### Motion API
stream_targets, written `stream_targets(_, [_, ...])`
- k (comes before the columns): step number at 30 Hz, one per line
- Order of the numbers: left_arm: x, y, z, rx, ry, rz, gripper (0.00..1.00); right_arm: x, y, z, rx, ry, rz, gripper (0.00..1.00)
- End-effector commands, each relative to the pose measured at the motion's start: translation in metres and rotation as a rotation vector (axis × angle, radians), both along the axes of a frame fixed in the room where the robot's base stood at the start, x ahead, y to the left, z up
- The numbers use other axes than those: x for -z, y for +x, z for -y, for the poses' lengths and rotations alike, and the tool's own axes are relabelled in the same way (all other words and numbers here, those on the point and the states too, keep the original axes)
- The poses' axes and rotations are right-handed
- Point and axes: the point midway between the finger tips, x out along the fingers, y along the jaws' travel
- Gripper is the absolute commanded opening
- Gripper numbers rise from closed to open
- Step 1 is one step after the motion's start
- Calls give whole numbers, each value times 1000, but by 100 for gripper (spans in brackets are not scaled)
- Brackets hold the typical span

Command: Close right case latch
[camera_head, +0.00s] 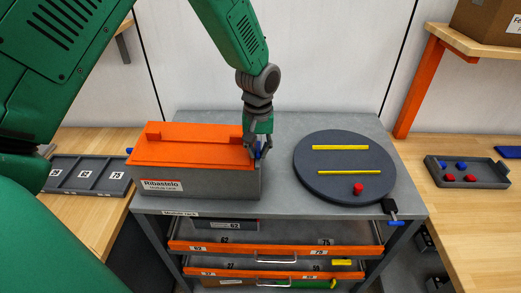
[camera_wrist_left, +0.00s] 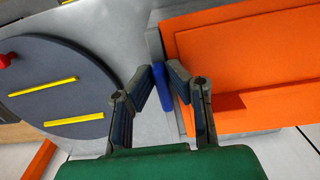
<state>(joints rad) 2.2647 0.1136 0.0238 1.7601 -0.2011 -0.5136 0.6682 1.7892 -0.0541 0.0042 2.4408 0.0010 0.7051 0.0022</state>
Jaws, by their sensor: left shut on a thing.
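The grey case (camera_head: 215,188) with an orange lid (camera_head: 200,150) and a "Ribastelo" label stands on the left of the grey cart top. The lid lies on the case. The blue right case latch (camera_head: 259,153) is at the case's right end, partly hidden by my left gripper (camera_head: 257,154). In the left wrist view, the blue latch (camera_wrist_left: 164,86) shows between the fingertips of my left gripper (camera_wrist_left: 162,78), which is shut on it. I cannot tell the latch's exact angle. A small blue piece (camera_head: 129,150) shows at the case's left end. My right gripper is out of view.
A dark round turntable (camera_head: 315,180) with yellow bars and a red knob is close right of the case. Orange-fronted drawers (camera_head: 275,248) are below. A divided tray (camera_head: 88,175) is on the left bench, a parts tray (camera_head: 470,182) on the right bench.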

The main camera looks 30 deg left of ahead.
Motion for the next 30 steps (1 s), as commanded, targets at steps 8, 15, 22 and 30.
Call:
stream_targets(8, [-3, 4, 3, -111, -3, 13, 0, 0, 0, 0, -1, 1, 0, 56])
stream_targets(15, [-3, 4, 3, -312, -2, 17, 0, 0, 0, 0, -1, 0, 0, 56])
stream_targets(22, [-4, 5, 4, -531, -3, 21, 0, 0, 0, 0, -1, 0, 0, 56])
stream_targets(30, [-4, 5, 4, -789, -4, 25, 0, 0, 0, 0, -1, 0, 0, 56])
